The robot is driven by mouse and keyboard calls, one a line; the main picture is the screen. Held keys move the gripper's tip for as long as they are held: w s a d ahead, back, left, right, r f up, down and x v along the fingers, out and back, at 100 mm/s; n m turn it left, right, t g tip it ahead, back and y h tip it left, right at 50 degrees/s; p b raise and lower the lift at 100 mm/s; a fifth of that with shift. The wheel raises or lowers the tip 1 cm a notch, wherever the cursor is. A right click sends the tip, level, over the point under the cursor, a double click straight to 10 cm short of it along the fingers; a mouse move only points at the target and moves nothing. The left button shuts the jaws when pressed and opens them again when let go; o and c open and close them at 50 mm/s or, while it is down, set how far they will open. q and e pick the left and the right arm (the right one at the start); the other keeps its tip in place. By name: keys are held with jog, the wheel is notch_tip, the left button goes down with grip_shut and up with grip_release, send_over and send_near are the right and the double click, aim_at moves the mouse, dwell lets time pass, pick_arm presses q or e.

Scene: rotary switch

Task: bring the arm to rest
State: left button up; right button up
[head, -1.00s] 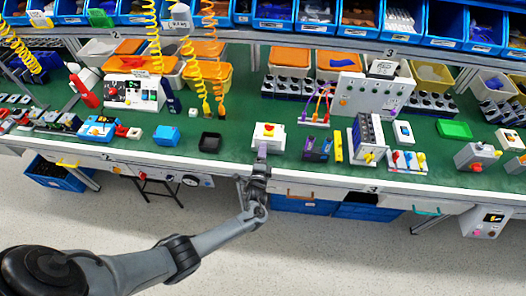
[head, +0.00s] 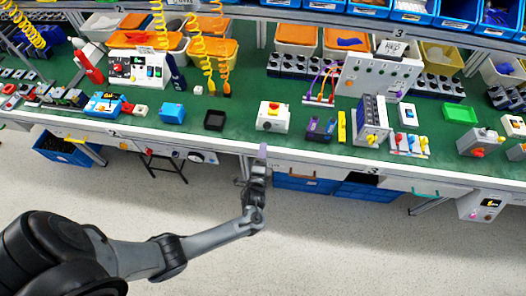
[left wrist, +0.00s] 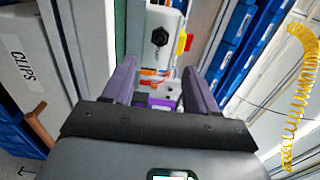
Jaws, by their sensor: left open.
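The rotary switch is a white box (head: 272,117) with a yellow and red knob on top, standing on the green bench mat near its front edge. My left gripper (head: 262,152) is at the front edge of the bench, in front of the box and apart from it. In the left wrist view my left gripper (left wrist: 158,82) has its two purple-grey fingers spread with nothing held between them. A white box face (left wrist: 160,30) with a black round fitting shows beyond the fingers, with yellow and red at its right. My right gripper is not in view.
A black tray (head: 215,120) and a blue box (head: 172,112) stand left of the switch. Blue drawers (head: 306,183) hang under the bench. The floor in front is clear.

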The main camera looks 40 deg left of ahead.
pick_arm(q)
jog(key=s+f+g+h, duration=0.15)
jog(key=s+f, duration=0.35)
jog(key=s, duration=0.6)
jog(key=s+d+r+n+g+h, duration=0.4)
jog(key=s+d+r+n+g, duration=0.1)
jog(key=s+r, duration=0.25)
jog(key=s+d+r+n+g+h, duration=0.45)
jog(key=s+d+r+g, duration=0.2)
jog(key=r, duration=0.25)
notch_tip(320, 180, up, 24)
jog(key=t+p, duration=0.1)
jog(key=p, duration=2.3)
jog(key=shift+a+y, duration=0.3)
jog(key=shift+a, duration=0.1)
